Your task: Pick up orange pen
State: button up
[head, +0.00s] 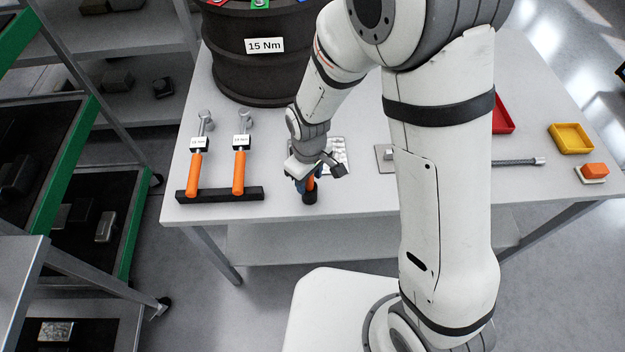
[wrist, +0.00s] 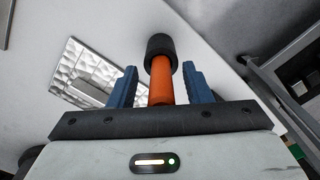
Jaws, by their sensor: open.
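The orange pen (wrist: 161,88) shows in the wrist view between my two blue fingers, with a black round piece (wrist: 160,48) at its far end. In the head view the orange pen (head: 310,183) is mostly hidden behind my gripper, above a black base (head: 310,196) near the table's front edge. My gripper (wrist: 161,88) is open, one finger on each side of the pen. A gap shows on the left side; the right finger is closer to it. My gripper (head: 306,183) also shows in the head view, pointing down at the pen.
Two orange-handled torque tools (head: 195,172) (head: 239,172) stand in a black rack (head: 220,195) to the left. A silver dimpled tray (head: 338,152) lies behind my gripper. A black drum (head: 255,70) stands farther back. Yellow (head: 571,138) and red (head: 502,116) trays are at right.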

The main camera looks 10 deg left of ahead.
jog(key=shift+c, duration=0.5)
grip_shut()
